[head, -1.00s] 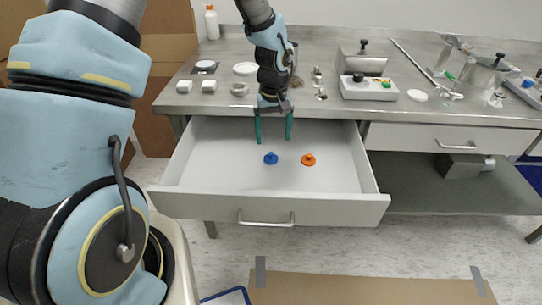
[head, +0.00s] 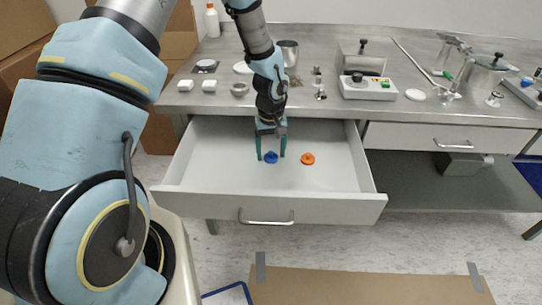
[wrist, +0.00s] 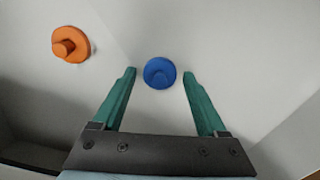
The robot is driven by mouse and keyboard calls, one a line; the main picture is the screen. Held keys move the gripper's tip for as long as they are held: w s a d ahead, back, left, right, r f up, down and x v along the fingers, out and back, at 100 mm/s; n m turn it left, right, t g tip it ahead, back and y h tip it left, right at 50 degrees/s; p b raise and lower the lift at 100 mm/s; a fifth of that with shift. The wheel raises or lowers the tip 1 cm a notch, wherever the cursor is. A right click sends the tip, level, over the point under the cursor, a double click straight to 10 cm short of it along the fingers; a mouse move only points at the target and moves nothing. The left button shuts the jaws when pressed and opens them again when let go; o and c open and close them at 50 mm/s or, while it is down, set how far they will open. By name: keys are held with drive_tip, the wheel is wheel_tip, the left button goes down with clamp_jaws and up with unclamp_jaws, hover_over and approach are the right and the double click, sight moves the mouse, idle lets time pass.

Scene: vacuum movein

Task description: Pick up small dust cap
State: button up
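A small blue cap (head: 271,157) with a round flange and a knob lies in the open drawer (head: 215,175). A similar orange cap (head: 307,159) lies to its right in the head view. My gripper (head: 271,157) is open and points down into the drawer, over the blue cap. In the wrist view the blue cap (wrist: 160,73) sits between and a little beyond the open green fingertips (wrist: 159,72), with space on both sides. The orange cap (wrist: 71,44) is outside the fingers at the upper left. Neither cap is held.
The drawer walls and its front with a handle (head: 266,220) surround the caps. The steel bench top (head: 310,105) above holds several small parts, a control box (head: 368,88) and a metal cup (head: 288,53). The rest of the drawer floor is clear.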

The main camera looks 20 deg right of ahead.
clamp_jaws()
idle(0.4)
